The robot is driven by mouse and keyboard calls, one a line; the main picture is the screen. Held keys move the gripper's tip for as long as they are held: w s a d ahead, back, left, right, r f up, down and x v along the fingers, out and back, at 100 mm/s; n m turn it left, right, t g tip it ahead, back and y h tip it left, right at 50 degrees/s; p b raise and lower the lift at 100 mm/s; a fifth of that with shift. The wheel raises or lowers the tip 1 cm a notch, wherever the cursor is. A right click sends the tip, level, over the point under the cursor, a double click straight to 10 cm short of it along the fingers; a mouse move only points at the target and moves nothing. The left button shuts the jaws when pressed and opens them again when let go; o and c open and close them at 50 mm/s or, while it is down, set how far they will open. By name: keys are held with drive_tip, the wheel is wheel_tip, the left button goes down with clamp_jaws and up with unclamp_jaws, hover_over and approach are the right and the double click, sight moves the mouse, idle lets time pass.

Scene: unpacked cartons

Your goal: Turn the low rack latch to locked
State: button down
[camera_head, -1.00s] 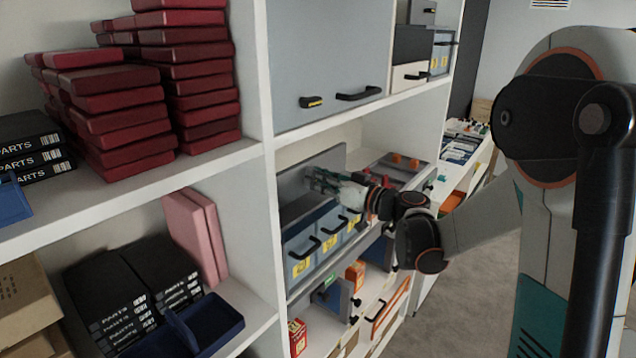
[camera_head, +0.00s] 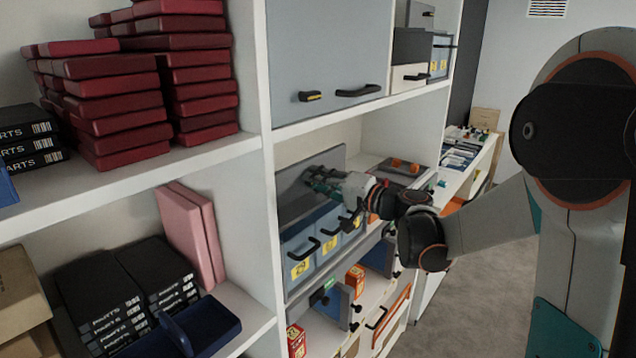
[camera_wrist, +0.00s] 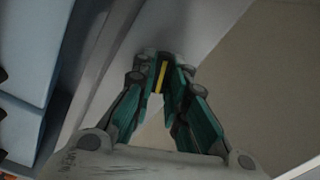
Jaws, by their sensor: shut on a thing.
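The latch (camera_wrist: 161,78) shows in the wrist view as a small dark piece with a yellow stripe between my fingertips. The stripe runs nearly along the fingers. My gripper (camera_head: 320,182) is shut on it, with both teal fingers closed in around its sides. In the head view the gripper is at the grey panel (camera_head: 295,195) on the middle shelf, above the blue bins. There the fingers hide the latch, so I cannot tell its locked or unlocked position.
Blue bins (camera_head: 298,262) with black handles stand below the panel. Above is a grey door (camera_head: 330,50) with a black handle and another yellow-marked latch (camera_head: 310,96). Red boxes (camera_head: 120,100) are stacked on the left shelf. The floor (camera_head: 485,265) at right is clear.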

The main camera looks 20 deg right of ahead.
drive_tip(key=shift+f+m+b, duration=0.1)
drive_tip(key=shift+m+b, duration=0.25)
drive_tip(key=shift+m, duration=1.65)
drive_tip(key=c, duration=1.6)
unclamp_jaws()
drive_tip(key=shift+d, duration=0.1)
drive_tip(key=v, duration=1.2)
